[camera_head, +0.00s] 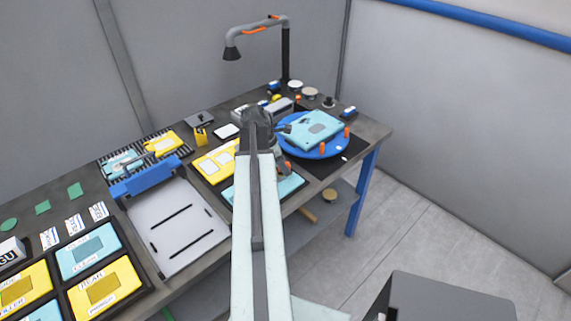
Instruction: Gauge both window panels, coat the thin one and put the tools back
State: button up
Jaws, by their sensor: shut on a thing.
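A light blue panel (325,119) with a grey patch lies on a round blue turntable (310,153) with orange pegs at the right of the bench. My gripper (284,129) is at the panel's left edge, at the end of my arm. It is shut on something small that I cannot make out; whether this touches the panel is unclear. A light blue piece (291,187) lies nearer, partly hidden by my arm.
A lamp (232,54) arches over the back. Small pots and tools (310,92) stand behind the turntable. A white plate with slots (178,215) and a blue bar (150,176) are left. Label boards (103,290) lie far left. A shelf (338,205) is below.

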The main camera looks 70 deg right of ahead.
jog(key=shift+w+a, duration=0.5)
jog(key=shift+a, duration=0.45)
jog(key=shift+w+a, duration=0.5)
jog(key=shift+a, duration=0.5)
jog(key=shift+w+a, duration=0.5)
jog(key=shift+a, duration=0.45)
jog(key=shift+w+d, duration=0.3)
jog(key=shift+w, duration=0.1)
jog(key=shift+s+d, duration=0.6)
jog(key=shift+d, duration=0.5)
jog(key=shift+s+d, duration=0.65)
jog(key=shift+d, duration=0.5)
jog(key=shift+s+d, duration=0.6)
jog(key=shift+d, duration=0.5)
jog(key=shift+f, duration=0.1)
jog(key=shift+w+a, duration=0.5)
jog(key=shift+a, duration=0.4)
jog(key=shift+w+a, duration=0.45)
jog(key=shift+a, duration=0.4)
jog(key=shift+w+a, duration=0.45)
jog(key=shift+a, duration=0.4)
jog(key=shift+w+a, duration=0.4)
jog(key=shift+a, duration=0.4)
notch_tip(320, 180, up, 6)
jog(key=p, duration=0.6)
